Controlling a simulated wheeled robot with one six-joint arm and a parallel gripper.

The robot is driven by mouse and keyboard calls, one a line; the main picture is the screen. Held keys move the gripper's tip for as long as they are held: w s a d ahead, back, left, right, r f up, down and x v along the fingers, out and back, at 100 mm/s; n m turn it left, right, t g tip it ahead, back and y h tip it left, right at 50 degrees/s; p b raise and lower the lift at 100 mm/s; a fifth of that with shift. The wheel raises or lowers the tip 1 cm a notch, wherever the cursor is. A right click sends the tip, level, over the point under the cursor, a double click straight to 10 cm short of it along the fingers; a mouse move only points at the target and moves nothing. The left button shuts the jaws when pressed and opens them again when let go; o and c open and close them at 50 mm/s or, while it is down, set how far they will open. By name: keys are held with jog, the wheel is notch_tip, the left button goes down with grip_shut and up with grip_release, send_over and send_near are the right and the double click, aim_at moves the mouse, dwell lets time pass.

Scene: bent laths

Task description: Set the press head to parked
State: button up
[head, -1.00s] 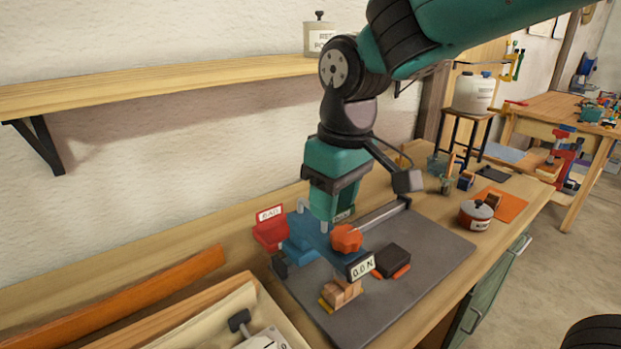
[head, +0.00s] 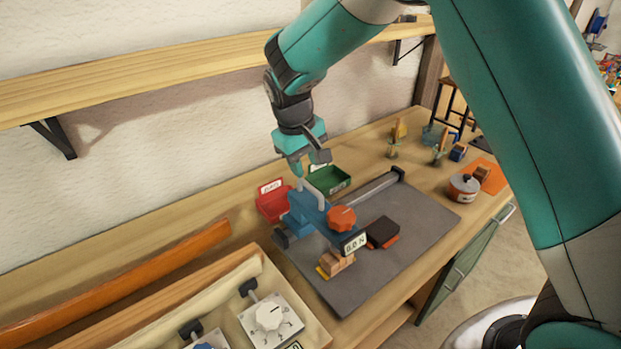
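The press is a blue device (head: 303,211) on a dark grey mat, with an orange-red knob (head: 341,218) on top and a small display (head: 354,243) reading 0.0 N. A pale grey curved bar (head: 312,192) rises from its back, beside my gripper's fingers. My gripper (head: 299,174) points down just above and behind the press, near this bar. I cannot tell whether it touches or grips the bar, and its finger gap is too small to make out. A small stack of wooden pieces (head: 336,263) lies in front of the press, under the display.
A red bin (head: 272,202) and a green bin (head: 329,178) stand behind the press. A tray with dial plates (head: 270,317) is at the front left. A shelf (head: 150,79) runs along the wall.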

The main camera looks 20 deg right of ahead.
aim_at(311, 187)
jog(key=f, duration=0.3)
jog(key=d+f+p, duration=0.1)
jog(key=f, duration=0.2)
jog(key=shift+w+d+f, duration=0.15)
jog(key=shift+w+f, duration=0.05)
jog(key=shift+f, duration=0.1)
grip_shut()
